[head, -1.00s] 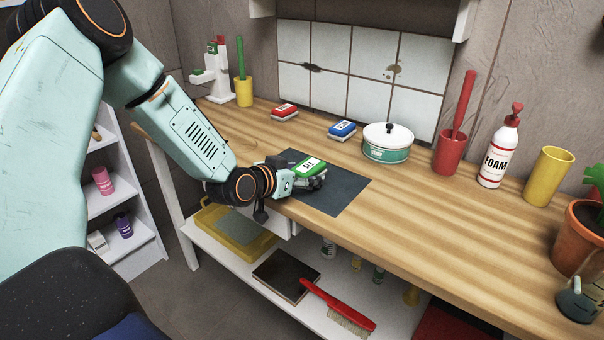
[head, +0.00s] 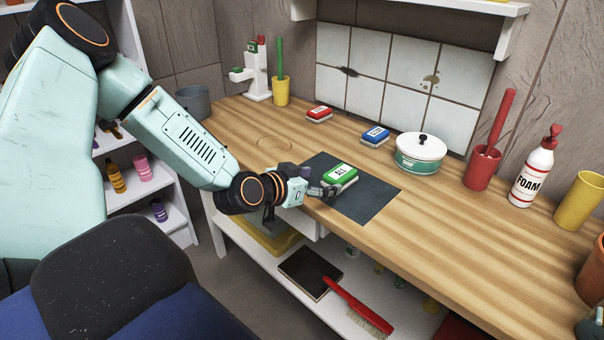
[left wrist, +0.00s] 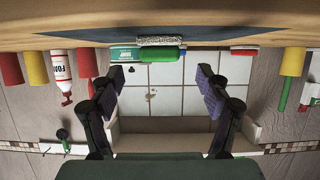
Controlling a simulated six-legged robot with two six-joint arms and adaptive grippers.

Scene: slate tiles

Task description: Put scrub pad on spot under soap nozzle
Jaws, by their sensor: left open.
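A green scrub pad (head: 340,174) with a white label and a pale underside lies on the dark mat (head: 368,200). My left gripper (head: 324,188) is open at the mat's left front edge, close beside the pad. The left wrist view is upside down; the pad (left wrist: 160,52) shows ahead, between and beyond the spread fingers (left wrist: 160,76), and nothing is in their grip. The white soap dispenser (head: 258,78) with a green-ended nozzle stands at the back left. A faint round mark (head: 273,144) shows on the wood in front of it. My right gripper is not in view.
Red (head: 319,114) and blue (head: 375,134) pads lie along the back, left of a white-lidded tin (head: 421,152). A yellow cup (head: 281,91) stands beside the dispenser. A red cup, foam bottle (head: 532,172) and yellow cup stand right. The left bench top is clear.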

